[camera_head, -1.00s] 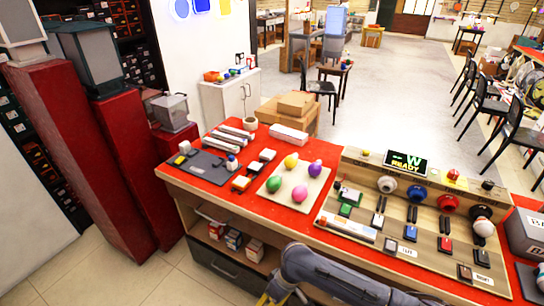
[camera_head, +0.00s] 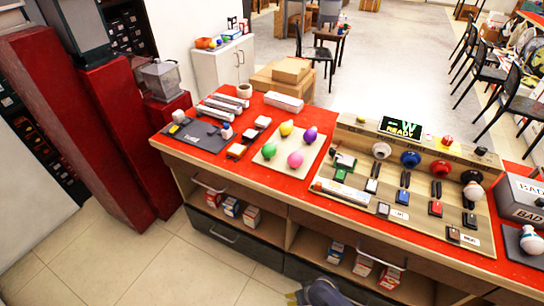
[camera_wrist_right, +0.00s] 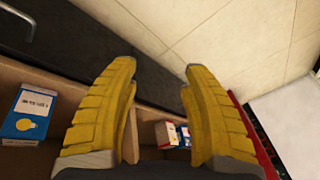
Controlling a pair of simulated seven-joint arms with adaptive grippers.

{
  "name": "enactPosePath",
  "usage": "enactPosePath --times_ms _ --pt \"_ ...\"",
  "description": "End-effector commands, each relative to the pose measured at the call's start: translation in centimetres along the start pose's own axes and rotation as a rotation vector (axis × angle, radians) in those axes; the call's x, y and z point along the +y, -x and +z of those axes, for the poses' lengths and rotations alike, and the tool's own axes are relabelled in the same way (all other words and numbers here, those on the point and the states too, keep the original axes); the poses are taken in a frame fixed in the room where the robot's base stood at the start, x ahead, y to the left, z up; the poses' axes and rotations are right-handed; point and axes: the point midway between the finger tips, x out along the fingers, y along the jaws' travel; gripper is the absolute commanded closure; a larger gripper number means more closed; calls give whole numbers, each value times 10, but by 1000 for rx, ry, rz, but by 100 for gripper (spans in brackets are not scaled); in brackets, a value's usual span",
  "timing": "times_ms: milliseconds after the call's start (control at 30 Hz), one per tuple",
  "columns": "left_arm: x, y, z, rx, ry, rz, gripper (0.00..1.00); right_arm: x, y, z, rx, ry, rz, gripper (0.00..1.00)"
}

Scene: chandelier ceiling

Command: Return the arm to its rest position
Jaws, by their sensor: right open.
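My right gripper (camera_wrist_right: 158,70) is open and empty in the right wrist view, its two yellow ribbed fingers apart. Tiled floor and the front of the bench's lower shelves lie beyond it. In the head view only a small part of my right arm (camera_head: 325,292) shows at the bottom edge, with a bit of yellow beside it, below the bench top and in front of the shelves. My left gripper and arm are in neither view.
The red-topped bench (camera_head: 290,185) holds a board of colored bulbs (camera_head: 268,158), a test panel (camera_head: 350,205) with a READY screen (camera_head: 401,127), and a dark mat (camera_head: 205,142). Small boxes (camera_head: 251,216) sit on its shelves. Floor (camera_head: 100,265) is free at lower left.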

Motion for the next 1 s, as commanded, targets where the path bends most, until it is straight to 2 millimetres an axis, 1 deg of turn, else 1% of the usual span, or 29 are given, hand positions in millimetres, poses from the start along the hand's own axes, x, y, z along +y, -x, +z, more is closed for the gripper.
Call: enactPosePath --times_ms 33,67,100,167,200,267,300,367,400,467,500,600,700,800,900,1000 --pt "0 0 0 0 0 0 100 14 -12 32 -9 -17 29 53" --pt "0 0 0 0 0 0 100 23 -18 47 -9 -20 47 53" --pt "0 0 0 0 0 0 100 34 -24 70 -12 -21 71 53" --pt "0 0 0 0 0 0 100 47 -32 104 -19 -21 103 53" --pt "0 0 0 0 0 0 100 56 -36 128 -26 -18 123 53" --pt "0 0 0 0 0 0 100 66 -41 165 -40 -12 151 53" --pt "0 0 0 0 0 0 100 70 -43 190 -50 -6 166 53" --pt "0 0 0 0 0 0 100 76 -45 225 -67 5 187 53" --pt "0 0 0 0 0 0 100 79 -45 248 -78 13 198 53" --pt "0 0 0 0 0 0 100 82 -44 280 -95 26 211 53" --pt "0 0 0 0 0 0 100 82 -43 300 -105 32 218 53" --pt "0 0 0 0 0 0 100 82 -39 342 -129 52 230 53" --pt "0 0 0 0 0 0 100 80 -35 373 -147 66 236 53" --pt "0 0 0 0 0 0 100 78 -32 392 -158 76 239 53" --pt "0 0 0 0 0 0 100 77 -30 403 -165 82 240 53" --pt "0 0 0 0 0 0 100 77 -30 406 -166 85 240 53"
